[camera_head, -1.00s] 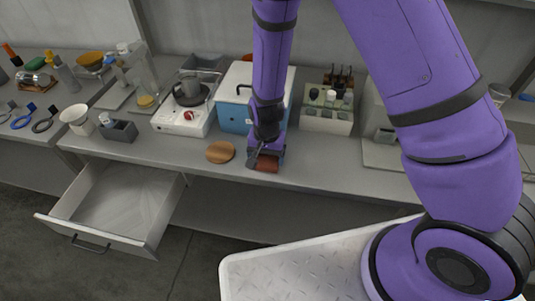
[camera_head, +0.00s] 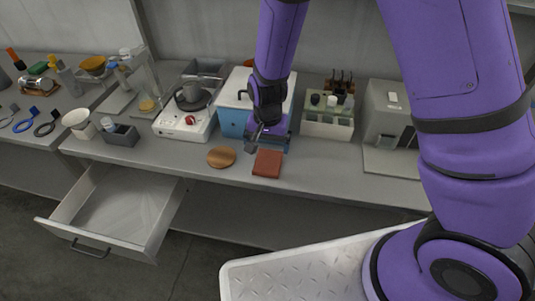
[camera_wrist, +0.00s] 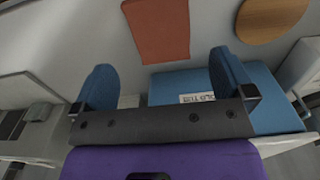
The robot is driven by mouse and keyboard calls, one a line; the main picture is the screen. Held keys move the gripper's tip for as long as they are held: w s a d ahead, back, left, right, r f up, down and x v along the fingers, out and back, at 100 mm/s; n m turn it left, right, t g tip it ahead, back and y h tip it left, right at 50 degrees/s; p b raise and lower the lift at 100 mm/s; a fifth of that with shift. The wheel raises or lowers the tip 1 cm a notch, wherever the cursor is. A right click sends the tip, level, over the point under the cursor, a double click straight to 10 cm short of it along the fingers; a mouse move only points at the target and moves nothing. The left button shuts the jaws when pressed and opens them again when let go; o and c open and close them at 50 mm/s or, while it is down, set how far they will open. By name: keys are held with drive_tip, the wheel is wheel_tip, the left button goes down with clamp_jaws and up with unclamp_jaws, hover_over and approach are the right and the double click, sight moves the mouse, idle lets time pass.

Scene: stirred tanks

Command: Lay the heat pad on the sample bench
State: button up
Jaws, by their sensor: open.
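The heat pad (camera_head: 267,163) is a flat reddish-brown square. It lies flat on the grey sample bench (camera_head: 320,176) near the front edge, right of a round wooden disc. In the wrist view the pad (camera_wrist: 158,28) lies beyond the fingertips, with bare bench around it. My gripper (camera_head: 258,140) is open and empty, above and behind the pad, in front of the blue and white box. In the wrist view its two blue fingers (camera_wrist: 160,75) are wide apart with nothing between them, clear of the pad.
The round wooden disc (camera_head: 221,157) lies left of the pad. The blue and white box (camera_head: 236,118) stands close behind my gripper. A tube rack (camera_head: 328,122) stands to its right. An open drawer (camera_head: 120,205) juts out at the lower left.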

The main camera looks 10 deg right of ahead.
drive_tip(key=s+d+r+n+t, duration=0.15)
drive_tip(key=d+r, duration=0.25)
drive_tip(key=r, duration=0.4)
drive_tip(key=s+d+r+y, duration=0.1)
drive_tip(key=s+d+r, duration=0.15)
drive_tip(key=r, duration=0.55)
drive_tip(key=s+d+r+n+t, duration=0.1)
drive_tip(key=d+r, duration=0.3)
drive_tip(key=r, duration=0.4)
drive_tip(key=s+d+r+n+t, duration=0.1)
drive_tip(key=s+d+r, duration=0.3)
drive_tip(key=s, duration=0.3)
drive_tip(key=s+d+r+n+t+h, duration=0.1)
drive_tip(key=s+d+r, duration=0.4)
drive_tip(key=s+r, duration=0.2)
drive_tip(key=shift+s+d+t, duration=0.3)
drive_tip(key=shift+s+t, duration=0.05)
drive_tip(key=shift+s, duration=0.25)
